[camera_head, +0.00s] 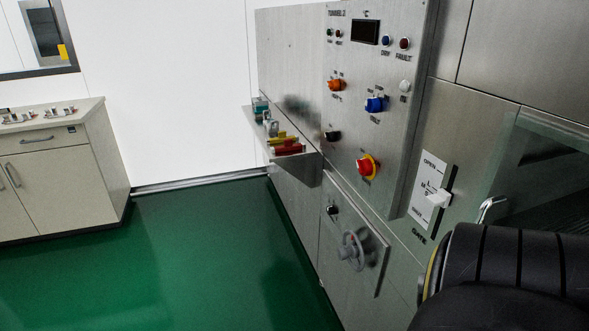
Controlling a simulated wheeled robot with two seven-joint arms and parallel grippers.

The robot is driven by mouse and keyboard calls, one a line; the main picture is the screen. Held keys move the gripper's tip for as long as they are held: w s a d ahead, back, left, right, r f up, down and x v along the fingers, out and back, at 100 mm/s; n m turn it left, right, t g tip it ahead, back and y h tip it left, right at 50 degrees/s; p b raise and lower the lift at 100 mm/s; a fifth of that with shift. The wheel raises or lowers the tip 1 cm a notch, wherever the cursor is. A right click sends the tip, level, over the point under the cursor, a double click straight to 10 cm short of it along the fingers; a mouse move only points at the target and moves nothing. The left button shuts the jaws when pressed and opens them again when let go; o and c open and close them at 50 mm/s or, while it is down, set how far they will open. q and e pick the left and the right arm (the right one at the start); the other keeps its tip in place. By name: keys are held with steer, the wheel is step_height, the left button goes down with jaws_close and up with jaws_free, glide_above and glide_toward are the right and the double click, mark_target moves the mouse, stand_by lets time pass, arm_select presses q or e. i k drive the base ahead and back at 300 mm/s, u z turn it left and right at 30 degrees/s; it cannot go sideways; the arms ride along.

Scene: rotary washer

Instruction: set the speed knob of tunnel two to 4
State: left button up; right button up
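A steel control panel (347,65) marked TUNNEL 2 stands right of the middle in the head view. It carries an orange knob (335,85), a blue knob (375,104) lower to its right, and a small black knob (332,136) lower still. The labels and scale marks around the knobs are too small to read, so I cannot tell which is the speed knob or where it points. A dark display (365,32) sits above them under a °C mark. Neither of my grippers is in view.
A red stop button (367,166) on yellow sits low on the panel. A shelf (309,164) with small items juts out left of it. Below are a grey handwheel (351,251) and a white gate lever (439,198). Green floor (200,260) lies clear between machine and cabinet (58,165).

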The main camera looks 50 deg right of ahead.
mark_target(330, 211)
steer(key=z, duration=0.15)
steer(key=i, duration=2.25)
steer(key=z, duration=1.35)
steer(key=i, duration=1.1)
steer(key=z, duration=1.35)
steer(key=i, duration=0.3)
steer(key=z, duration=0.25)
